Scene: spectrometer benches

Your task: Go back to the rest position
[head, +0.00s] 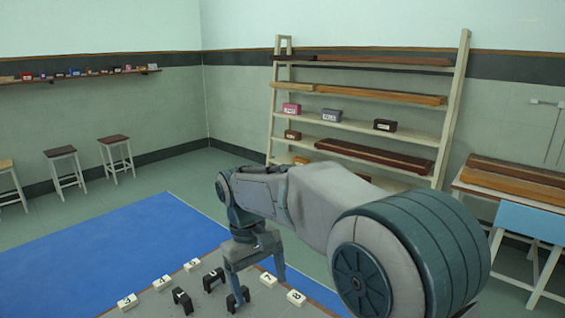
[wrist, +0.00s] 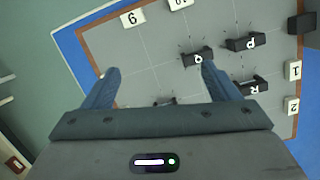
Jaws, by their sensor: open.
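My gripper (head: 257,275) hangs over the grey bench top (head: 155,302) with its fingers pointing down. In the wrist view my gripper (wrist: 160,70) is open, with bare grey surface between the fingertips and nothing held. A black block marked Q (wrist: 197,58) is close to the right fingertip; I cannot tell whether they touch. Black blocks marked P (wrist: 246,43) and R (wrist: 250,87) stand further right. Another dark block (wrist: 165,101) is mostly hidden behind the gripper body. The head view shows black blocks at the left (head: 182,301), middle (head: 213,278) and beside the finger (head: 238,298).
White number tiles, such as 3 (head: 127,301) and 8 (head: 296,298), line the bench edges. A blue mat (head: 110,240) covers the floor behind. A shelf rack (head: 452,105) with planks and small boxes stands at the back. Stools (head: 66,152) are left; a table (head: 530,220) is right.

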